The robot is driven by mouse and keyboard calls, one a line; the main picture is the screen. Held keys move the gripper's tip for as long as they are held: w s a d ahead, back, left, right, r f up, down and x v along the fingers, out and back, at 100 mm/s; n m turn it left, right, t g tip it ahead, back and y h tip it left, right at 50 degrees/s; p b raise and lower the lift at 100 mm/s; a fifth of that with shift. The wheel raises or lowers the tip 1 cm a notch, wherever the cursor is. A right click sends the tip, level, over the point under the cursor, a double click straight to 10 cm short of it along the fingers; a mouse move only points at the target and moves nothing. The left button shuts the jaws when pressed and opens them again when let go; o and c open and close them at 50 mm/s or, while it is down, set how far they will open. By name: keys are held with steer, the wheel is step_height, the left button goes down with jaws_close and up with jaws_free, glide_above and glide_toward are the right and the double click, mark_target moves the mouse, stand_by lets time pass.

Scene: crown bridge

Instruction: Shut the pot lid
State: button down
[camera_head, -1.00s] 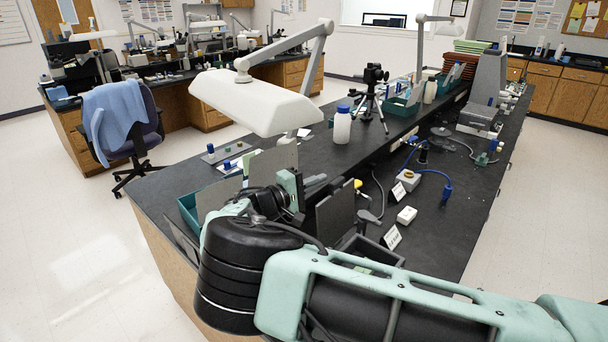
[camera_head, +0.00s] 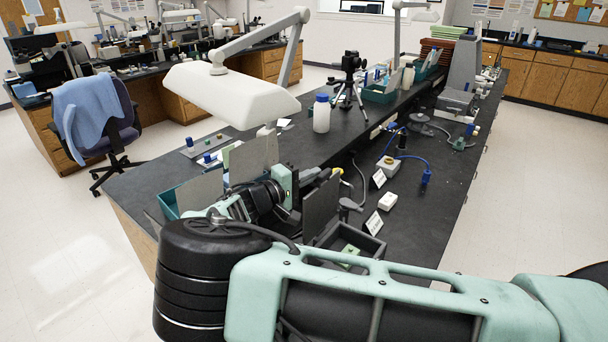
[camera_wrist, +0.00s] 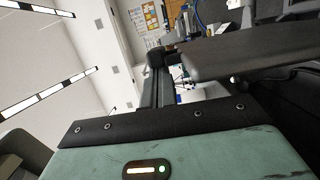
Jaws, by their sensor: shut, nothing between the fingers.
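My gripper (camera_head: 325,174) is at the left part of the black bench, beside upright grey panels. It is shut and empty, and my forearm partly hides the area around it. A small pale box with a round brass-coloured top (camera_head: 388,164) and a blue cable stands on the bench to the right of my gripper, apart from it. It looks like the pot; I cannot tell how its lid stands. The wrist view shows my gripper's green housing and dark parts, and no pot that I can make out.
A white lamp (camera_head: 232,98) hangs over the bench left of my gripper. A grey panel (camera_head: 321,207) and an open dark tray (camera_head: 363,241) are close by. A white bottle (camera_head: 321,115), a tripod camera (camera_head: 350,75) and small white blocks (camera_head: 387,201) stand on the bench.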

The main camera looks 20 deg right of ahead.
steer(key=s+d+f+m+y+b, duration=0.1)
steer(key=s+d+f+m+b, duration=0.2)
steer(key=s, duration=0.4)
steer(key=s+d+f+m+y+b, duration=0.1)
steer(key=s+d+f+m+b, duration=0.2)
steer(key=s+d+m+b, duration=0.2)
steer(key=shift+s+d+f+m+t+y, duration=0.35)
steer(key=shift+s+d+m, duration=0.35)
steer(key=shift+s+d, duration=0.45)
steer(key=shift+w, duration=0.1)
